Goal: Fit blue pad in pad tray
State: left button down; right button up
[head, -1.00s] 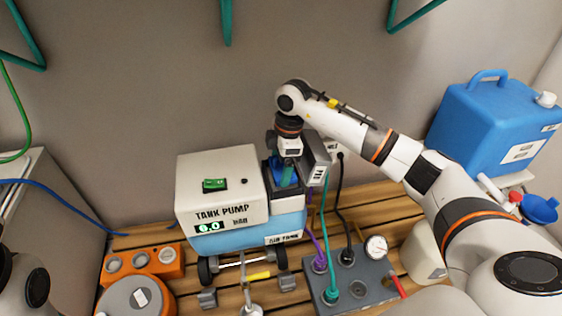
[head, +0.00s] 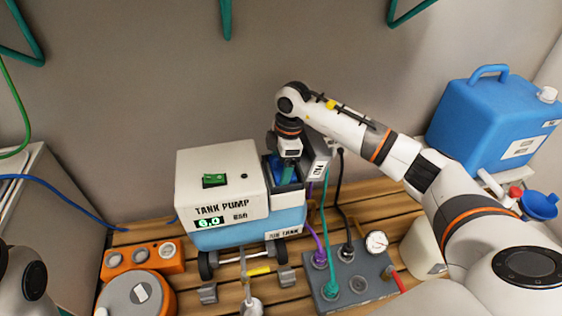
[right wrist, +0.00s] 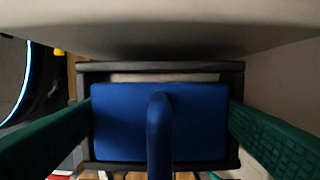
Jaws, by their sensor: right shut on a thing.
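The blue pad (right wrist: 115,120), with a raised blue bar along its middle, is between the two green fingers of my right gripper (head: 287,176). In the right wrist view the fingers (right wrist: 160,130) press on its left and right edges. The black pad tray (right wrist: 160,67) frames the pad there, with a pale strip showing at the far edge. In the head view the tray (head: 272,172) is at the right side of the tank pump, and the gripper points down into it. How deep the pad sits is hidden. My left gripper is out of view.
The white and blue tank pump (head: 222,175) stands left of the gripper on the wooden slats. A grey panel (head: 317,168) stands close on its right. A grey box (head: 350,278) with hoses and a gauge (head: 377,243) is in front. The wall is behind.

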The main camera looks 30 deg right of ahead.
jog(key=shift+f, duration=0.5)
